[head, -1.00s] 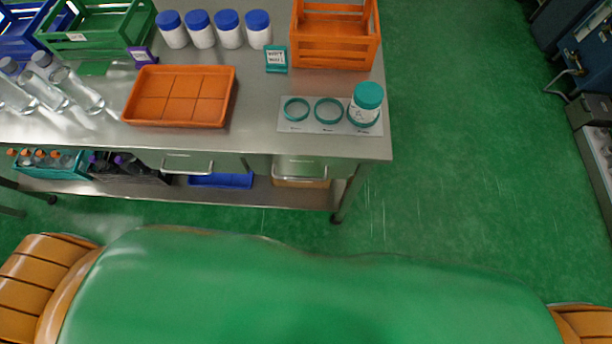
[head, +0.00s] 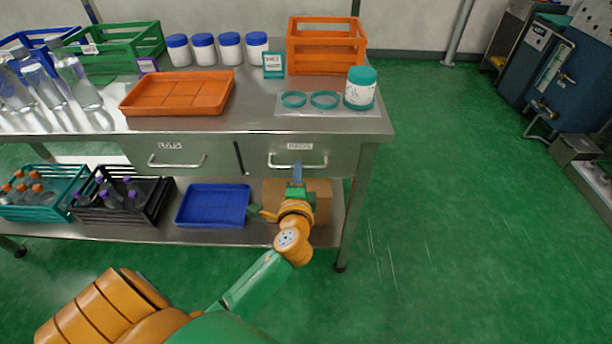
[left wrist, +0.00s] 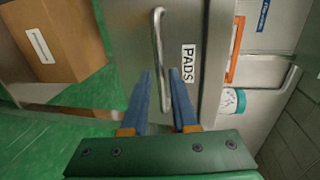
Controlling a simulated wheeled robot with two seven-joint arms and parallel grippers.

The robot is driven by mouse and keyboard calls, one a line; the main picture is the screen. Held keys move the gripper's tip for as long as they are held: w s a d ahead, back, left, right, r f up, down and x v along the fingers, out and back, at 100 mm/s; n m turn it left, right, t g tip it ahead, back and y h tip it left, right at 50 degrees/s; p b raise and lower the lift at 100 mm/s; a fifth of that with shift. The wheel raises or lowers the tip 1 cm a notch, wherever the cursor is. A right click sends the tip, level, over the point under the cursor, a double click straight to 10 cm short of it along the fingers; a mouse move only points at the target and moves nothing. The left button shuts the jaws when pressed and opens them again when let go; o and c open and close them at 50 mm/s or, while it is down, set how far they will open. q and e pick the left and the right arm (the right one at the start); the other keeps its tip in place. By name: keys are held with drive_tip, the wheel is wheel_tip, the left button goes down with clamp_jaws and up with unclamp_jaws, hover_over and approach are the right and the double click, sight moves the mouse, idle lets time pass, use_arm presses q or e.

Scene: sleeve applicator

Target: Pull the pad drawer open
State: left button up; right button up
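The pad drawer (head: 284,148), with a "PADS" label, is the right-hand drawer under the steel table and sits shut, flush with the front. Its bar handle (head: 311,166) runs across its face. My left gripper (head: 297,168) points up at the handle from below in the head view. In the left wrist view, the two blue fingers of my left gripper (left wrist: 161,75) are apart. The handle (left wrist: 157,45) lies lengthwise in line with the gap between them, and I see no finger pressed on it. The "PADS" label (left wrist: 188,63) is right of the fingers. My right gripper is not in view.
A "LIDS" drawer (head: 140,157) is to the left. Below, the shelf holds a cardboard box (head: 322,198), a blue tray (head: 213,205) and bottle crates. On top stand a white jar with teal lid (head: 360,88), an orange crate (head: 326,45) and an orange tray (head: 178,92).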

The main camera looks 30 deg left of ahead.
use_arm(q)
drive_tip(key=x, duration=0.3)
drive_tip(key=shift+s+d, duration=0.1)
clamp_jaws()
idle(1.3)
